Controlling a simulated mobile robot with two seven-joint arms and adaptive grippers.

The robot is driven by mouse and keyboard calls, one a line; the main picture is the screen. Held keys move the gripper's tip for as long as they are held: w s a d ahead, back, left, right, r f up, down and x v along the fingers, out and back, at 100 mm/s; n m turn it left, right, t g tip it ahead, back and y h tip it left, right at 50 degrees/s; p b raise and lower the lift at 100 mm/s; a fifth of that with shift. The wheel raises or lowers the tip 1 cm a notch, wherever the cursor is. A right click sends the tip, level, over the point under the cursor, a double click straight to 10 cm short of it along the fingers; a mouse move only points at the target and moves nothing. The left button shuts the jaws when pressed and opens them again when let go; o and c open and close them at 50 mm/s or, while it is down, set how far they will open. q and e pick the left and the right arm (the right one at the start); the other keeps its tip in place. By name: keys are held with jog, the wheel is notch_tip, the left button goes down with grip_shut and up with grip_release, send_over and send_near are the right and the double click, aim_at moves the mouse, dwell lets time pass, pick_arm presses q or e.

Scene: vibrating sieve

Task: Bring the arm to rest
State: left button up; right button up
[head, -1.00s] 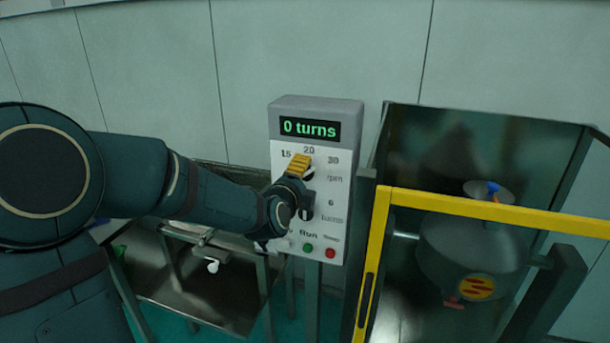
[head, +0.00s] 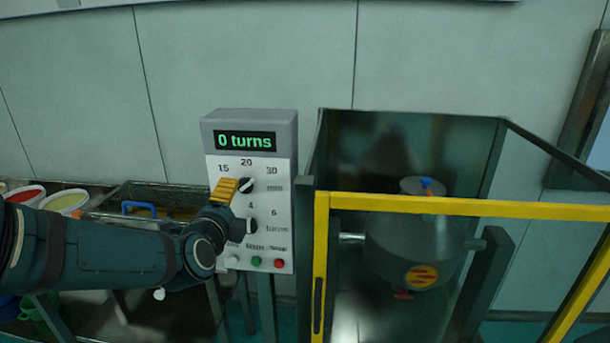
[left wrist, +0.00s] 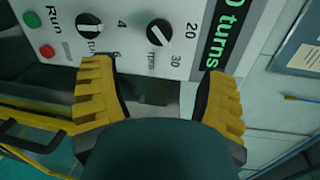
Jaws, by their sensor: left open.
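The grey-white control box (head: 284,150) stands in the middle of the head view, its display (head: 245,141) reading "0 turns". My left gripper (head: 224,190) is in front of the box's left edge, beside the rpm knob (head: 246,185). In the left wrist view my left gripper (left wrist: 160,80) is open, its two yellow fingers spread with nothing between them. Beyond them are the rpm knob (left wrist: 159,32) and the turns knob (left wrist: 90,27). My left wrist partly covers the lower left of the panel in the head view. My right gripper is not in view.
A yellow-framed guard (head: 450,206) encloses a grey drum (head: 400,250) right of the box. At the left are a bench, a tray with a blue handle (head: 138,207) and red and yellow tubs (head: 66,201).

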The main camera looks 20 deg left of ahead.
pick_arm(q)
jog(key=shift+f, duration=0.1)
jog(key=d+f+n+g+h+b, duration=0.1)
jog(key=d+f+n+g+h, duration=0.4)
jog(key=f, duration=0.8)
jog(key=d+f+n+g+b, duration=0.1)
jog(key=d+f+n, duration=0.2)
jog(key=d+f, duration=0.75)
jog(key=s+d+f+n+g+h, duration=0.1)
jog(key=s+d+f+n+g, duration=0.1)
jog(key=f, duration=0.5)
jog(key=s+d+f+n+g+h+b, duration=0.1)
jog(key=s+d+f+n+g, duration=0.2)
jog(key=s+f, duration=0.4)
jog(key=s+d+f+n+g+h, duration=0.1)
jog(key=s+d+f+n+g, duration=0.1)
jog(key=s+f+n, duration=0.3)
notch_tip(320, 180, down, 3)
jog(key=shift+s+d+r+g, duration=0.1)
jog(key=shift+s+d+g, duration=0.15)
jog(key=shift+d, duration=0.65)
